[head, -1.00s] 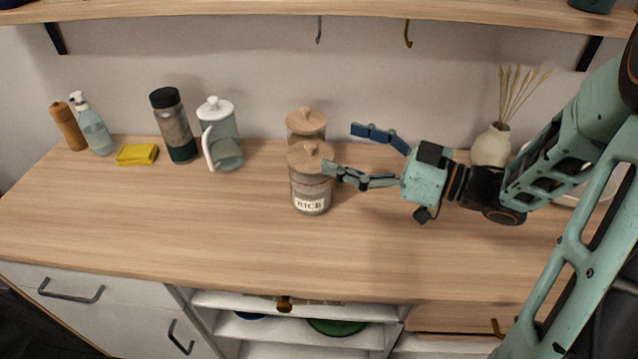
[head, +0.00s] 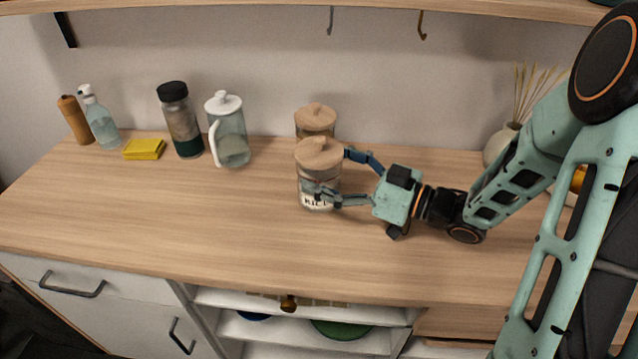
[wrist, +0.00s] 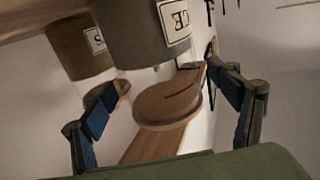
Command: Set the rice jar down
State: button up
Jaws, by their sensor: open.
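The rice jar (head: 306,187), clear with a round wooden lid and a white RICE label, stands upright on the wooden counter (head: 230,220). My gripper (head: 336,178) is open at the jar's right side. Its near finger overlaps the jar's lower front, partly covering the label, and its far finger is by the jar's back right. In the wrist view the rice jar (wrist: 140,30) appears upside down, its lid between the spread fingers of my gripper (wrist: 168,100). I cannot tell whether a finger touches the jar.
A second wooden-lidded jar (head: 315,118) stands close behind, also in the wrist view (wrist: 75,50). A white-lidded pitcher (head: 230,140), dark-capped jar (head: 180,125), yellow sponge (head: 144,149) and soap bottle (head: 100,122) stand left. A vase (head: 497,145) is right. The front counter is clear.

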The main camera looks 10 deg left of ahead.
jog(key=shift+x, duration=0.9)
jog(key=shift+c, duration=0.3)
jog(key=shift+r, duration=0.1)
jog(key=c, duration=1.8)
